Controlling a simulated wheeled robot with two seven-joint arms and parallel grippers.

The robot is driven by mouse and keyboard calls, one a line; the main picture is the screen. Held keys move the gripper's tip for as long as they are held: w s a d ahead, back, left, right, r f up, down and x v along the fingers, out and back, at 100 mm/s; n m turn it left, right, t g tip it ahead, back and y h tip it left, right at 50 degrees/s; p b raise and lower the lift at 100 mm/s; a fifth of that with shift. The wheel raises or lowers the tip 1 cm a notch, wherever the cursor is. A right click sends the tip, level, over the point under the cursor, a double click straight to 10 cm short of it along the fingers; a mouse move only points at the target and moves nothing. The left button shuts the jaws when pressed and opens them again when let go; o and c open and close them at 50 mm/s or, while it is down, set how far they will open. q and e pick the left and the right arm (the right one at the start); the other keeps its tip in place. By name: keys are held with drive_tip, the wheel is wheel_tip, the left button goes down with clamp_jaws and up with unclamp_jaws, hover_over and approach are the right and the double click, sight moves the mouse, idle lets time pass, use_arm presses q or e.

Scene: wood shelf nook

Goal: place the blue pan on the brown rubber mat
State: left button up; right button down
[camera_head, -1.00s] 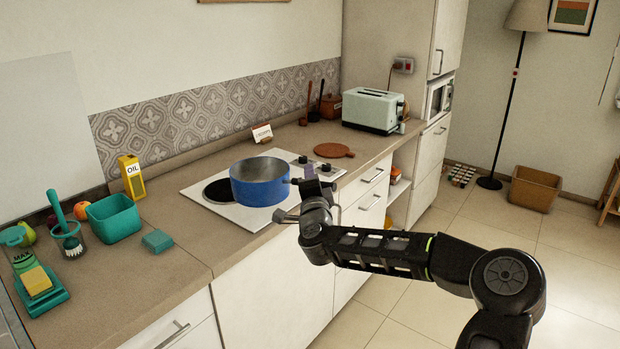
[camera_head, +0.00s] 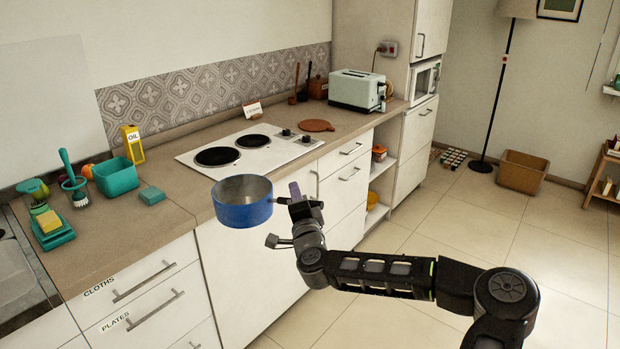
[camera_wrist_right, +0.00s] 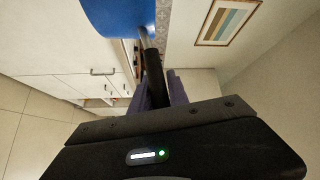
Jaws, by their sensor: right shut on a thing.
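The blue pan (camera_head: 250,214) hangs level in the air in front of the counter's front edge, off the cooktop. My right gripper (camera_head: 287,200) is shut on its dark handle, to the right of the pan. In the right wrist view the pan (camera_wrist_right: 118,14) is at the top, with its handle running down between the fingers (camera_wrist_right: 160,90). A flat round brown piece (camera_head: 316,125) with a small tab lies on the counter behind the cooktop. I cannot tell whether it is a rubber mat. My left gripper is not in view.
The cooktop (camera_head: 226,178) has two bare black plates. A toaster (camera_head: 356,90) stands at the back right. Counter in front of the sponge is bare.

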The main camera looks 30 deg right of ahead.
drive_tip(key=s+a+f+n+y, duration=0.1)
drive_tip(key=s+a+f+y, duration=0.1)
drive_tip(key=a, duration=0.6)
drive_tip(key=s+a+f+n+t+y, duration=0.1)
drive_tip(key=s+a+f+n+y, duration=0.1)
drive_tip(key=a+f, duration=0.3)
drive_tip(key=s+a+f+n+y, duration=0.1)
drive_tip(key=s+a+f+y, duration=0.1)
drive_tip(key=a, duration=0.8)
wheel_tip(320, 180, down, 2)
drive_tip(key=shift+s+a+f+n+y, duration=0.1)
drive_tip(key=shift+s+a+n+y, duration=0.2)
drive_tip(key=shift+y, duration=0.4)
